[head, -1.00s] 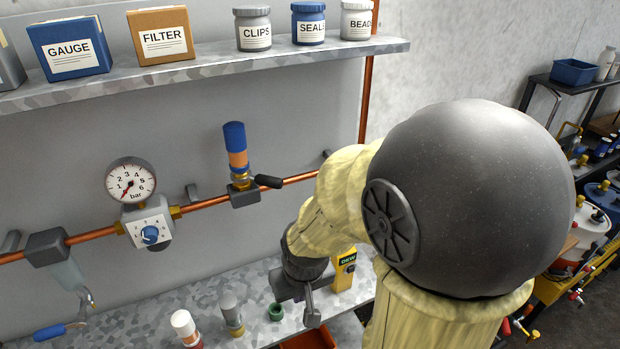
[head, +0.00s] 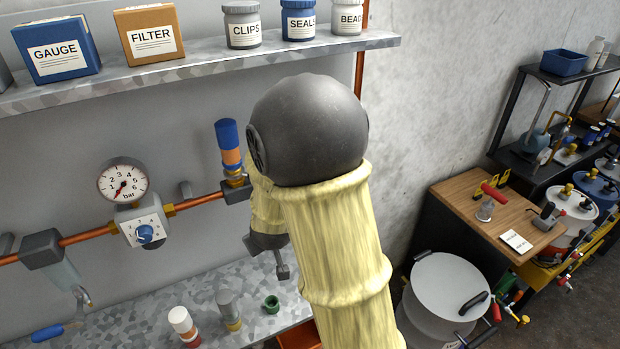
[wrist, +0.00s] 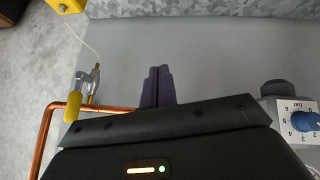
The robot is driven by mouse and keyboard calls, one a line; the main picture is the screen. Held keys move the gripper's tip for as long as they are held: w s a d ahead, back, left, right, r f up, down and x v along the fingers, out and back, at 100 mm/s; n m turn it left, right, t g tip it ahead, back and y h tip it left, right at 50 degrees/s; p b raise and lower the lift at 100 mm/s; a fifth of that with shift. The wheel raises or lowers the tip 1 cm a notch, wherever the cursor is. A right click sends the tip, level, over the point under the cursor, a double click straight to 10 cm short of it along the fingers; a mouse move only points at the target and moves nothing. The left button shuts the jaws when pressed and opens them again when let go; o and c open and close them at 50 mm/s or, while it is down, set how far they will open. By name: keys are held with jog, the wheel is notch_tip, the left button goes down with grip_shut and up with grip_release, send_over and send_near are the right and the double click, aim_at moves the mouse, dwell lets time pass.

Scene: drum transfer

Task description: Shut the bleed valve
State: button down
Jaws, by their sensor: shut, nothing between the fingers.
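No label for the bleed valve is readable. In the wrist view, a small silver valve (wrist: 93,77) with a yellow lever (wrist: 73,106) sits on the copper pipe, left of my gripper; my arm hides that area in the head view. Another fitting, with a blue and orange cylinder (head: 230,147), stands on the pipe in the head view; my arm hides its black lever. My gripper (head: 281,268) hangs in front of the panel above the lower shelf. In the wrist view its dark fingers (wrist: 158,72) are together, empty, and apart from the yellow lever.
A pressure gauge (head: 123,182) and regulator (head: 143,226) sit left on the pipe (head: 82,237). Bottles (head: 184,322) and a green ring (head: 271,304) stand on the lower shelf. The upper shelf (head: 215,61) overhangs. A white drum (head: 447,282) stands right.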

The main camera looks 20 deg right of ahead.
jog(key=w+d+r+n+t+h+p, duration=0.2)
jog(key=w+d+n+h, duration=0.3)
jog(key=h, duration=0.8)
jog(key=w+d+t, duration=0.1)
jog(key=d, duration=0.2)
jog(key=shift+w+d+r, duration=0.2)
jog(key=shift+d+r, duration=0.05)
jog(key=shift+d, duration=0.05)
jog(key=shift+p, duration=0.35)
jog(key=p+x, duration=0.4)
jog(key=x, duration=0.6)
jog(key=shift+w+r, duration=0.2)
jog(key=shift+r, duration=0.05)
